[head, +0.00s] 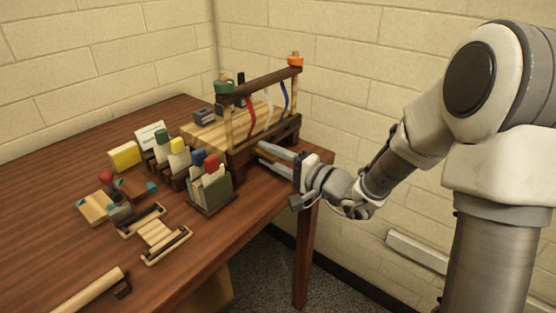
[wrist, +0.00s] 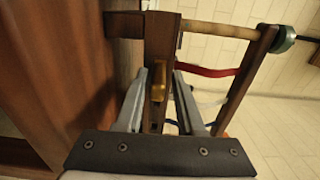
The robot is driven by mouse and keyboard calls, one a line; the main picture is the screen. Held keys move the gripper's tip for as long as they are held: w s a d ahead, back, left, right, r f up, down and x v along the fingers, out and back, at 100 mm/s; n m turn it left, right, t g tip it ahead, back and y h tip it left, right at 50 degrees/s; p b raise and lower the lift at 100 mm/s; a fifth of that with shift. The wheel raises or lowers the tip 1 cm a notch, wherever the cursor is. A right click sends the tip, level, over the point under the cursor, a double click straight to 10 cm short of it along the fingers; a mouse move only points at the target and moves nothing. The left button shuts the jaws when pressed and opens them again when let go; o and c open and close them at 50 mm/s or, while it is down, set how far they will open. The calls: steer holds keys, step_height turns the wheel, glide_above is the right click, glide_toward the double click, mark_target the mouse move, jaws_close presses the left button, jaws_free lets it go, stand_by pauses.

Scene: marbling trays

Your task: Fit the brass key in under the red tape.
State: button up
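The red tape (head: 249,116) hangs from the top bar of a wooden rack, and it also shows in the wrist view (wrist: 208,71). My gripper (head: 260,153) is at the rack's dark base, low and at its near right side. In the wrist view its two grey fingers (wrist: 169,72) are apart, on either side of the dark wooden beam. A brass-coloured piece (wrist: 158,84), likely the brass key, lies on the beam between the fingers, close to the left one. A gap shows beside the right finger. The piece's full shape is hidden.
A white tape (head: 269,110) and a blue tape (head: 285,95) hang on the same rack. A card holder (head: 210,192) with coloured tabs stands left of my gripper. Small wooden trays (head: 157,234) lie nearer. The table's (head: 60,210) left part is mostly clear.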

steer(key=shift+o, duration=0.9)
steer(key=shift+d, duration=0.1)
steer(key=p+v, duration=0.1)
steer(key=v, duration=1.6)
steer(key=shift+s+p, duration=0.2)
steer(key=shift+p, duration=0.1)
